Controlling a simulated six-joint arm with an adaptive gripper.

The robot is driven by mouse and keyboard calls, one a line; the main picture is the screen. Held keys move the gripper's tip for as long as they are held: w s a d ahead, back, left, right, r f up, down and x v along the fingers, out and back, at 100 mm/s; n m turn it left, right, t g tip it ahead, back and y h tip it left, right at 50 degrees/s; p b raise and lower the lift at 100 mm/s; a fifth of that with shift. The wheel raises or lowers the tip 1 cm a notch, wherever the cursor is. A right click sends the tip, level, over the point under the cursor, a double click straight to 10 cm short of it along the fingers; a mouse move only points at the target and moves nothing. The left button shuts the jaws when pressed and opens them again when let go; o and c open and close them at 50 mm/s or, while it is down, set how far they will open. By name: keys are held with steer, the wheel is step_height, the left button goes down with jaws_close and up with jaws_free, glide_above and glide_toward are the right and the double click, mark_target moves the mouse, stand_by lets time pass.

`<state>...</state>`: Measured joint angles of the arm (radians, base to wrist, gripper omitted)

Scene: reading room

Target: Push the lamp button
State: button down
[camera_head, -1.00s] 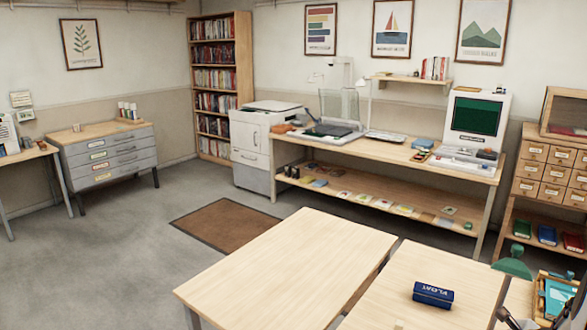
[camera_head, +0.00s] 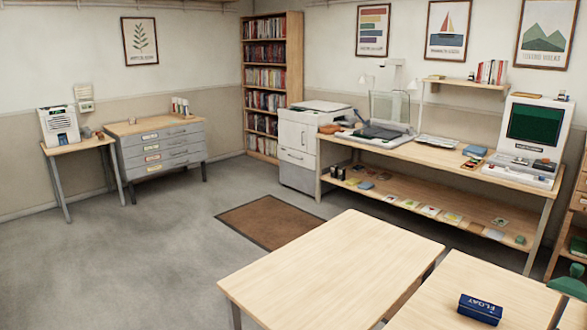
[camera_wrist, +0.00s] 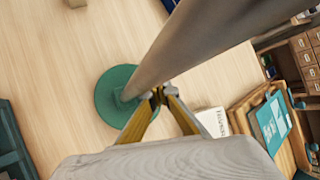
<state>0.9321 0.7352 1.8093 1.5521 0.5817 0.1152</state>
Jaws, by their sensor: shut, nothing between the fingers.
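A green lamp part (camera_head: 572,284) shows at the lower right edge of the head view, mostly cut off. In the wrist view a round green disc, seemingly the lamp's base (camera_wrist: 112,92), is on the light wooden table. My gripper (camera_wrist: 159,96) is in the wrist view with its yellow fingers shut and empty. Its tips appear just right of the disc; I cannot tell whether they touch anything. A long grey-brown shape crosses above the tips and hides part of the view. I cannot make out the lamp button. The gripper is not in the head view.
A blue eraser-like block marked FLOAT (camera_head: 480,309) lies on the near right table (camera_head: 440,300). A wooden tray with a teal item (camera_wrist: 270,120) and a white printed box (camera_wrist: 212,121) are at the right in the wrist view. A dark green container (camera_wrist: 12,145) is at the left.

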steer(key=shift+f, duration=0.2)
steer(key=shift+f, duration=0.25)
steer(key=shift+f, duration=0.3)
stand_by(1.2)
steer(key=shift+r, duration=0.75)
steer(key=shift+r, duration=0.15)
stand_by(0.3)
steer(key=shift+r, duration=2.85)
steer(key=shift+d, duration=0.1)
